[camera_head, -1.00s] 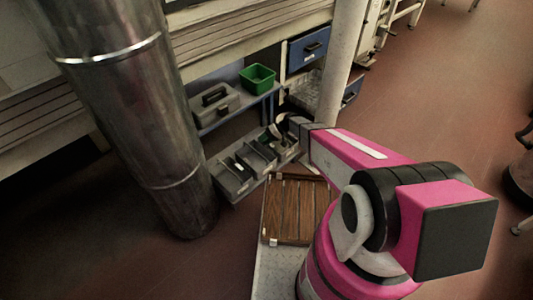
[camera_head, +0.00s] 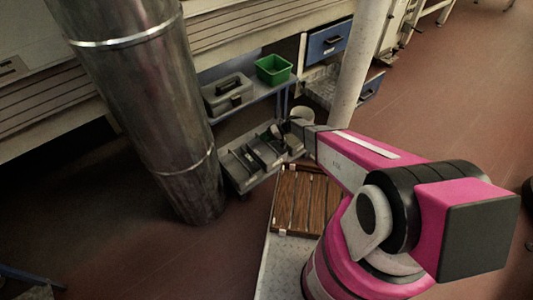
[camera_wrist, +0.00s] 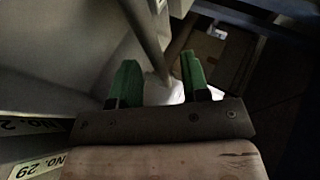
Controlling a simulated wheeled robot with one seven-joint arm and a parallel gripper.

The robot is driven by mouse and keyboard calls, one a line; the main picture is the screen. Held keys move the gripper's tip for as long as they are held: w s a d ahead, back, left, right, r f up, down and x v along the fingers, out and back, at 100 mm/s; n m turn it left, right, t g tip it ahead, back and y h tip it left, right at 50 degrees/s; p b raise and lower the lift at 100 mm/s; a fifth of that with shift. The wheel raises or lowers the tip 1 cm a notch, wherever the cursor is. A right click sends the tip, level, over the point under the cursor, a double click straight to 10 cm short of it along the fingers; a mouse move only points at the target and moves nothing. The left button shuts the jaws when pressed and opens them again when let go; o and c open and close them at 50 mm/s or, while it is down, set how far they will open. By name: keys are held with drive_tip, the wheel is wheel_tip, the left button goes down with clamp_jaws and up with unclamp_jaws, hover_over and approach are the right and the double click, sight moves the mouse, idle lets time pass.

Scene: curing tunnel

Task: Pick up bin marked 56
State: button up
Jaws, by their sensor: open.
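No marking 56 can be read in either view, so I cannot tell which bin carries it. A green bin (camera_head: 273,68) stands on the blue-grey shelf in the head view. A grey compartment tray (camera_head: 240,178) sits lower, near the floor beside the metal column. My gripper (camera_wrist: 160,78) is open and empty in the wrist view, its two green fingers apart. In the head view my gripper (camera_head: 279,130) is small and dark, over or beside the tray's right end.
A grey toolbox (camera_head: 227,94) sits left of the green bin. A thick metal column (camera_head: 150,110) and a pale post (camera_head: 357,65) flank the shelf. A wooden slatted crate (camera_head: 300,205) lies nearer. Open floor is at right.

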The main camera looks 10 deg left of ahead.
drive_tip(key=x, duration=0.3)
drive_tip(key=shift+s+f, duration=0.1)
clamp_jaws()
drive_tip(key=shift+r, duration=0.2)
